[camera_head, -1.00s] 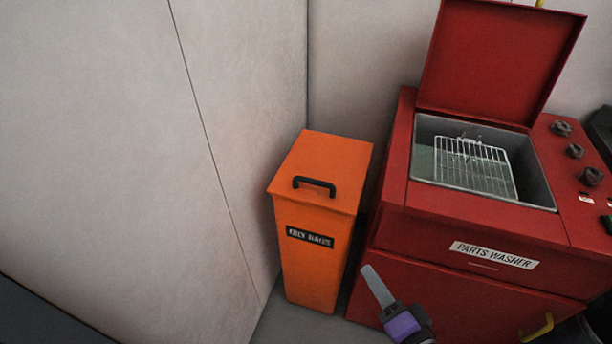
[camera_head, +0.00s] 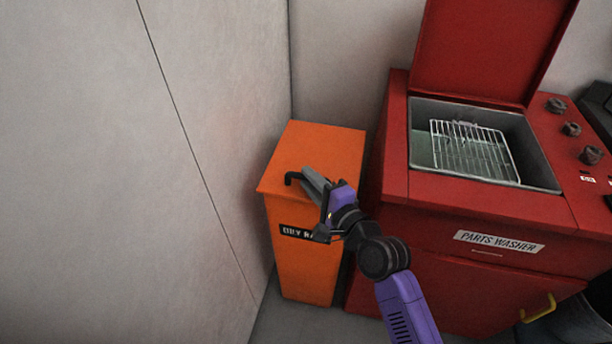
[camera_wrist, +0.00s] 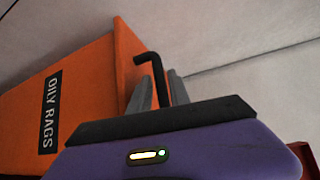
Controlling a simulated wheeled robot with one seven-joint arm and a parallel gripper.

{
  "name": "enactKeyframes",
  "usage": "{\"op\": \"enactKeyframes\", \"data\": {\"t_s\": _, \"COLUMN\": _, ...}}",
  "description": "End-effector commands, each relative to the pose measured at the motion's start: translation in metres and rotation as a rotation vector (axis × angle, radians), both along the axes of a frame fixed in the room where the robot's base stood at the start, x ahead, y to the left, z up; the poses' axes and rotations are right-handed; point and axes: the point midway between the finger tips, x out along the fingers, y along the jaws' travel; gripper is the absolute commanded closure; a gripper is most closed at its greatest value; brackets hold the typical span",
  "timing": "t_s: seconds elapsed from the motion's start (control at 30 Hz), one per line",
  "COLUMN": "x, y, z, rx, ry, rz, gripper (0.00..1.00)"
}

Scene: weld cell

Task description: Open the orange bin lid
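The orange bin (camera_head: 300,262) stands in the corner with its lid (camera_head: 318,148) shut. It also shows in the wrist view (camera_wrist: 75,85), with its "OILY RAGS" label. A black handle (camera_head: 291,178) is on the lid's front part; my gripper hides most of it in the head view. My gripper (camera_head: 312,182) is at the handle.
A red parts washer (camera_head: 440,225) stands close on the right, its lid (camera_head: 492,50) raised and a wire rack (camera_head: 475,150) in its basin. Pale walls (camera_head: 215,90) close off the left and back. The space above the bin lid is free.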

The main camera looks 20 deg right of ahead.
Motion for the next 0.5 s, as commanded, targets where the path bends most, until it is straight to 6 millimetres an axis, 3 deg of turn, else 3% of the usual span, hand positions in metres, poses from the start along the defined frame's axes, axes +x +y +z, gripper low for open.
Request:
{"op": "enactKeyframes", "data": {"t_s": 0.2, "x": 0.017, "y": 0.003, "z": -0.003, "rx": -0.001, "ry": 0.001, "rz": 0.000, "gripper": 0.77}}
{"op": "enactKeyframes", "data": {"t_s": 0.47, "x": 0.018, "y": 0.003, "z": -0.003, "rx": -0.001, "ry": 0.001, "rz": 0.000, "gripper": 0.77}}
{"op": "enactKeyframes", "data": {"t_s": 0.5, "x": 0.018, "y": 0.003, "z": -0.003, "rx": -0.002, "ry": 0.001, "rz": 0.000, "gripper": 0.81}}
